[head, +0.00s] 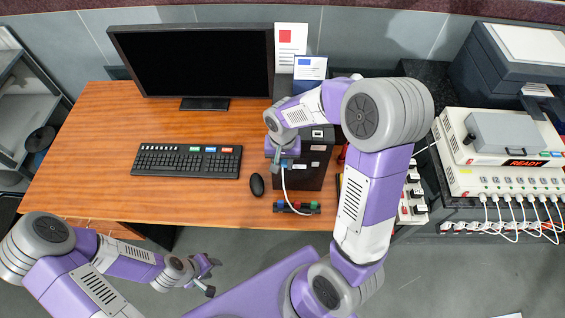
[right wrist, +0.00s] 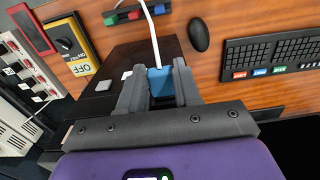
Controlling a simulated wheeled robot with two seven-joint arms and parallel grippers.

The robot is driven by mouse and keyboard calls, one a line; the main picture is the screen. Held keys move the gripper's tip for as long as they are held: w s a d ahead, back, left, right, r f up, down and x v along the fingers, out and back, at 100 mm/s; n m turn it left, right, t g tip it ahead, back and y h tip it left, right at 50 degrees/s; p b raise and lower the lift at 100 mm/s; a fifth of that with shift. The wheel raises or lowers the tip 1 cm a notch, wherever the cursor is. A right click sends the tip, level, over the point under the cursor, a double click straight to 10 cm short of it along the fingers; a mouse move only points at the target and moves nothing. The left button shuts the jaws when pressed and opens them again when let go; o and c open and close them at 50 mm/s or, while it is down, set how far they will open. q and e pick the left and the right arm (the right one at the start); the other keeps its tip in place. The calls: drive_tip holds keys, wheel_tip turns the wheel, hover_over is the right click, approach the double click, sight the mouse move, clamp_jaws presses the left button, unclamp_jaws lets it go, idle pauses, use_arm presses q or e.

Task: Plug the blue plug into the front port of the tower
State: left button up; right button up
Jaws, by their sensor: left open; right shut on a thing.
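The blue plug (right wrist: 160,84) is between the fingers of my right gripper (right wrist: 150,90), with a white cable running up from it in the right wrist view. In the head view my right gripper (head: 283,162) is at the front left edge of the black tower (head: 313,172). The tower is also the dark shape in the right wrist view (right wrist: 118,62). The front port is hidden, and I cannot tell whether the plug touches the tower. The cable (head: 286,192) runs to a small rack (head: 297,208). My left gripper (head: 207,274) is open and empty, off the table's front edge.
The rack holds red, green and blue pieces. A mouse (head: 257,185), keyboard (head: 188,160) and monitor (head: 192,60) stand left of the tower. A yellow OFF switch (right wrist: 80,52) and a power strip (head: 413,195) are on the right. The table's left side is clear.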

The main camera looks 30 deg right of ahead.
sight(283, 162)
drive_tip(key=shift+w+d, duration=0.2)
drive_tip(key=shift+w, duration=0.1)
drive_tip(key=o, duration=1.1)
drive_tip(key=shift+r, duration=0.1)
wheel_tip(283, 162, up, 7)
drive_tip(key=shift+r+p, duration=0.2)
drive_tip(key=shift+p, duration=0.35)
